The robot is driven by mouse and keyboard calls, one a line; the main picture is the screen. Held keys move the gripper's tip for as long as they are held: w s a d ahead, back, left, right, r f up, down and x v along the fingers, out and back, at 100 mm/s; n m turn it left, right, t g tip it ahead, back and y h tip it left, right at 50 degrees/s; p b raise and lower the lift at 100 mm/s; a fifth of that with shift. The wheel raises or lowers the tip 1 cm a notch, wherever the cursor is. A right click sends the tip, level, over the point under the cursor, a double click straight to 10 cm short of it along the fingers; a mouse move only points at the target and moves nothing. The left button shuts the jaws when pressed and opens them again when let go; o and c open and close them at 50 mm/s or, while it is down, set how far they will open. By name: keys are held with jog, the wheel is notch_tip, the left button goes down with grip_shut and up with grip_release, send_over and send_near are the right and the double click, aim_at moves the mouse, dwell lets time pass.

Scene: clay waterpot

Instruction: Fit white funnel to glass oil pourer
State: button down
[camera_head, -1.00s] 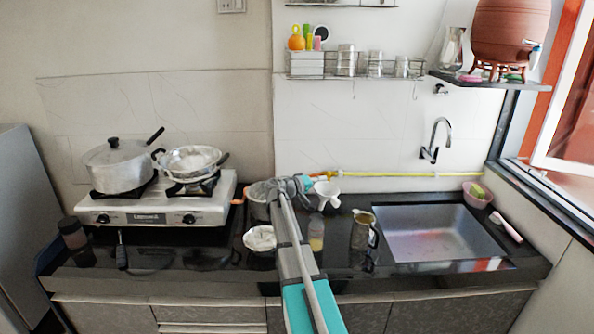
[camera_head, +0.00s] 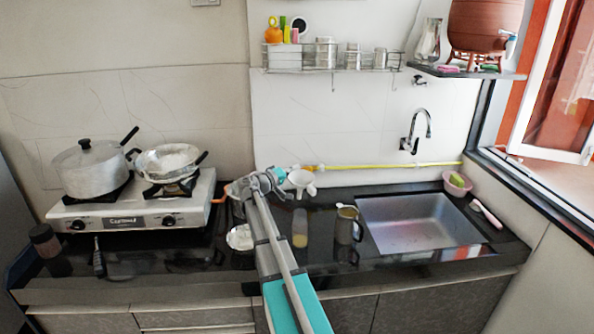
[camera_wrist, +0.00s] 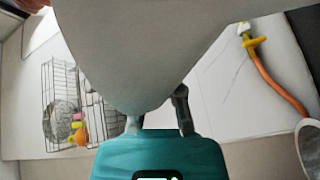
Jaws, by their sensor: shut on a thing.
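The white funnel (camera_head: 302,180) is held in my gripper (camera_head: 275,180) above the back of the dark counter. In the wrist view the pale funnel (camera_wrist: 150,50) fills the upper middle, between the two dark fingers of my gripper (camera_wrist: 158,112). A small clear bottle (camera_head: 300,228) with yellowish contents, apparently the glass oil pourer, stands upright on the counter. In the head view it is just below the funnel and apart from it. My arm passes to its left. The bottle is not seen in the wrist view.
A metal mug (camera_head: 348,224) stands right of the bottle, beside the sink (camera_head: 410,238). A small bowl (camera_head: 240,238) and a dark pan are left of my arm. The stove (camera_head: 130,202) holds two pots. A yellow hose (camera_head: 390,167) runs along the wall.

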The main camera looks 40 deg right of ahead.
notch_tip(320, 180, down, 12)
jog(key=b, duration=1.1)
jog(key=shift+r, duration=0.2)
dwell(0.3)
dwell(0.9)
jog(key=shift+s+a+r, duration=0.1)
jog(key=shift+s+r, duration=0.1)
jog(key=shift+s, duration=0.1)
dwell(0.4)
jog(key=shift+s+f, duration=0.1)
jog(key=shift+s, duration=0.15)
dwell(0.9)
jog(key=c, duration=0.7)
grip_release()
jog(key=shift+s+a, duration=0.15)
jog(key=shift+a, duration=3.6)
